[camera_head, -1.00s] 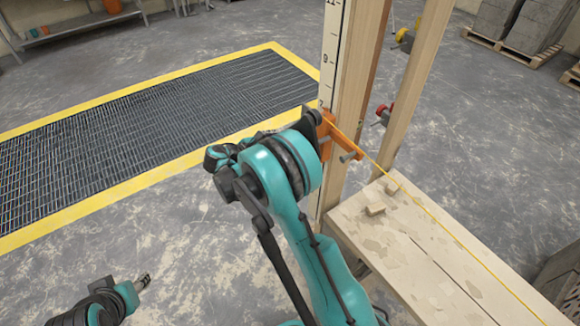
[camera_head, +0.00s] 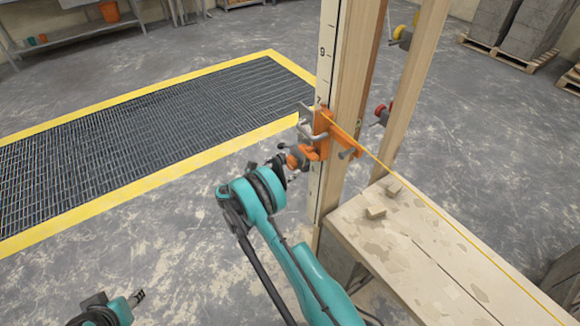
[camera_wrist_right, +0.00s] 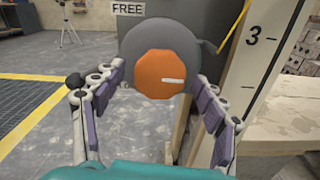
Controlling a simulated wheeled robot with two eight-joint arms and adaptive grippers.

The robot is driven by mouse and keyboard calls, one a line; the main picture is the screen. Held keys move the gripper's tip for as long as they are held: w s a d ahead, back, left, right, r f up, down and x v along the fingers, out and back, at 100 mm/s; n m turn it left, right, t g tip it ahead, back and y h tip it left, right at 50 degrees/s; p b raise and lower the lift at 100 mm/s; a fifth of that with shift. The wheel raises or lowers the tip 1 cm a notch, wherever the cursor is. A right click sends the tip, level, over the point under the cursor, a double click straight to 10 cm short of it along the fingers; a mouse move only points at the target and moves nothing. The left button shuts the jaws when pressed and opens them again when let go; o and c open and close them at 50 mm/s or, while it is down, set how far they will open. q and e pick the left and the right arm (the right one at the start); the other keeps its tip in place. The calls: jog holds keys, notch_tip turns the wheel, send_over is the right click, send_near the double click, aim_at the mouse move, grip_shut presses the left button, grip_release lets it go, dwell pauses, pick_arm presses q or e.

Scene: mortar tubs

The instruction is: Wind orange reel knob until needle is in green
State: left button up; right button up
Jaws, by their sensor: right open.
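In the right wrist view the orange knob (camera_wrist_right: 163,74), faceted with a white mark on its right half, sits on the front of a round grey reel (camera_wrist_right: 140,34). My right gripper (camera_wrist_right: 160,80) is open, its purple-padded fingers on either side of the knob and apart from it. In the head view my right gripper (camera_head: 286,166) is close to the post, by a small orange part (camera_head: 296,159) that looks like the knob. No needle or green zone can be made out. My left gripper (camera_head: 138,297) is at the lower left, away from the reel; its jaws are too small to read.
A wooden post with a white scale (camera_head: 327,60) carries an orange bracket (camera_head: 340,136). A yellow line (camera_head: 440,209) runs from it over a plank bench (camera_head: 400,240). A "FREE" label (camera_wrist_right: 129,8) is above the reel. Open floor lies left, around a yellow-edged grate (camera_head: 150,110).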

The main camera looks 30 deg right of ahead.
jog(key=shift+d, duration=0.7)
jog(key=c, duration=1.2)
